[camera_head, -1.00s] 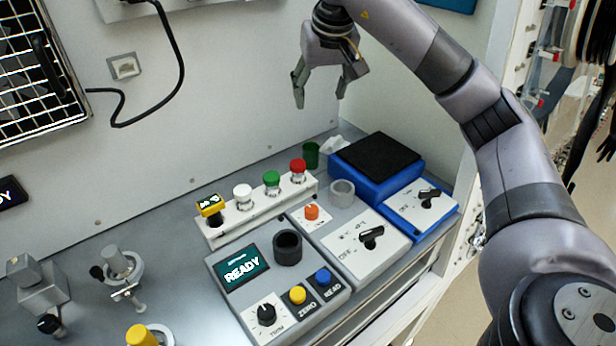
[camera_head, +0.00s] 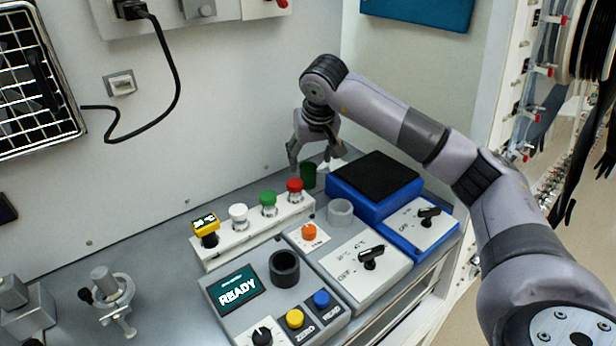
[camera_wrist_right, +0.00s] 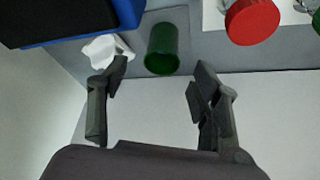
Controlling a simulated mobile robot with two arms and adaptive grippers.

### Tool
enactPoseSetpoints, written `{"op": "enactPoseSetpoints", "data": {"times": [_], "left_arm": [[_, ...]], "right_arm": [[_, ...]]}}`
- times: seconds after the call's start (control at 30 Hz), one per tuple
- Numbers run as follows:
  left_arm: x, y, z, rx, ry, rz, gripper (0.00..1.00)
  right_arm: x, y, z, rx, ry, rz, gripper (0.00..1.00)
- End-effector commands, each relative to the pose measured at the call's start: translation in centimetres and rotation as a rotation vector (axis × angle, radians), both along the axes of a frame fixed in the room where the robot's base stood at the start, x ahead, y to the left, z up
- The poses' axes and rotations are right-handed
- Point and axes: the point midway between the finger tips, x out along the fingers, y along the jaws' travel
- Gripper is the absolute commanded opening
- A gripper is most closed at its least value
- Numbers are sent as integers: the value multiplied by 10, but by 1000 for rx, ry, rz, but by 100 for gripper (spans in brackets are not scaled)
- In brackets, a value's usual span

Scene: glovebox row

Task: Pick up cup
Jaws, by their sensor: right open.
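A dark green cup (camera_head: 308,175) stands upright on the grey bench at the back, close to the wall. In the right wrist view the green cup (camera_wrist_right: 162,48) lies just beyond the fingertips, between them. My right gripper (camera_head: 314,160) is open and empty, pointing down over the cup. In the wrist view the open fingers (camera_wrist_right: 160,76) stand to either side, with a clear gap between them and no visible contact with the cup. My left gripper is not in view.
A crumpled white item (camera_wrist_right: 103,51) lies beside the cup. A blue device with a black top (camera_head: 374,178) stands right of it. A rack of capped vials, the red cap (camera_head: 295,186) nearest, stands to its left. Control boxes (camera_head: 365,258) fill the front.

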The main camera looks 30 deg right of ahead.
Motion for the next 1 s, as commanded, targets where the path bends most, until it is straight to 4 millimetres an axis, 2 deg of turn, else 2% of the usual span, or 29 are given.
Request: {"op": "enactPoseSetpoints", "data": {"times": [0.33, 0.63, 1.0], "left_arm": [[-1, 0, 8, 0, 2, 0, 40], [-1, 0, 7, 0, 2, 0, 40], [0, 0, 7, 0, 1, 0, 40]], "right_arm": [[15, -3, -43, 1, 3, 0, 58], [17, -4, -48, 1, 0, 0, 58], [17, -4, -47, 0, 0, 0, 33]]}}
